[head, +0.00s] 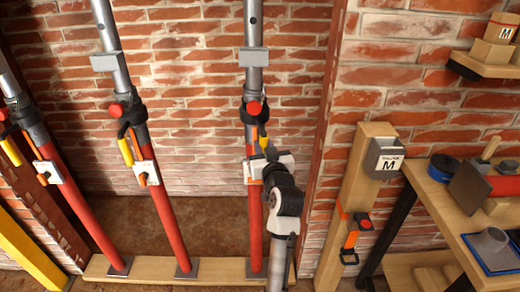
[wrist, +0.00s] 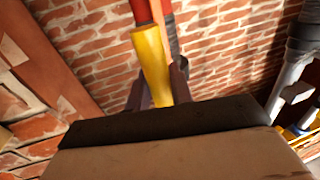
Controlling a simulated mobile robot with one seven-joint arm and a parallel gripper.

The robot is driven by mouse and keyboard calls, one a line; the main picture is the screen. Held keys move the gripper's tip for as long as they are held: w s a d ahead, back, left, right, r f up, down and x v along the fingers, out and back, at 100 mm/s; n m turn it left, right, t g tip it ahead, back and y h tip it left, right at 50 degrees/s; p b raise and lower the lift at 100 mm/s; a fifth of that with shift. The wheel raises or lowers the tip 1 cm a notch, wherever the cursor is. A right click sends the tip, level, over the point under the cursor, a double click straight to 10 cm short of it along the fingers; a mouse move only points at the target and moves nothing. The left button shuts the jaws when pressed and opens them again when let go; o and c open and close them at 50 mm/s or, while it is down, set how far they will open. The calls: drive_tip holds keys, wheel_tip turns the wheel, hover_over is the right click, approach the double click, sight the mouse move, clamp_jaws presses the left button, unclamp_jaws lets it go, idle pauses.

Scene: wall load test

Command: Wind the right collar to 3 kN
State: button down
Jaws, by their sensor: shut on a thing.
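The right prop (head: 255,215) stands upright with a red lower tube and a grey upper tube. Its dark right collar (head: 254,117) has a red knob and a yellow handle (head: 264,136). My gripper (head: 264,150) is at this handle, in front of the prop. In the wrist view the yellow handle (wrist: 151,62) sits between the fingers of my gripper (wrist: 158,92), which is shut on it. The gripper and wrist partly hide the white unit (head: 252,172) on the right prop. No load reading is legible.
The middle prop (head: 168,218) and left prop (head: 78,205) stand to the left on a wooden sill (head: 220,268).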

drive_tip(key=c, duration=1.3)
unclamp_jaws()
drive_tip(key=shift+d, duration=0.1)
drive_tip(key=shift+s, duration=0.1)
drive_tip(key=shift+s+f, duration=0.1)
drive_tip(key=shift+s, duration=0.2)
drive_tip(key=b+v, duration=0.3)
drive_tip(key=v, duration=1)
drive_tip(key=shift+d, duration=0.1)
